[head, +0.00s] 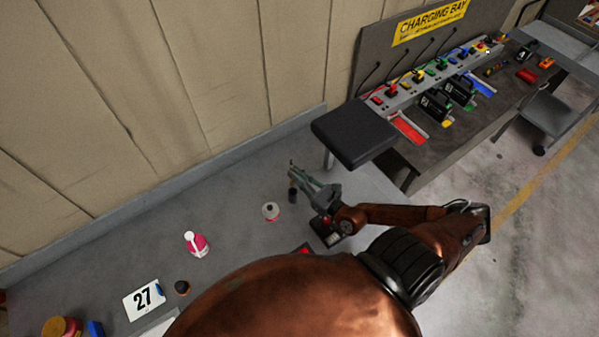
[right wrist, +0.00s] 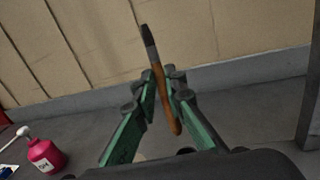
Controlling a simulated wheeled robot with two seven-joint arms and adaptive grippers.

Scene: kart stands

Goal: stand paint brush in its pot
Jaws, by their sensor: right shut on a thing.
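My right gripper (head: 303,180) is shut on the paint brush (right wrist: 163,92), between its two green fingers in the right wrist view (right wrist: 163,85). The brush has an orange-brown handle and a dark head, and it points up with a slight tilt. In the head view the brush shows only as a small tip (head: 291,167) at the fingers. A small dark cylinder (head: 292,195) stands just below the fingertips, and a whitish round container (head: 270,212) stands to its left. I cannot tell for sure which one is the pot. The brush handle's lower end is apart from the bench.
A pink bottle (head: 198,245), a small dark jar (head: 182,288) and a "27" card (head: 144,299) are on the grey bench to the left. A black padded block (head: 353,131) and the charging bay (head: 430,85) are at the right. The bench near the wall is clear.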

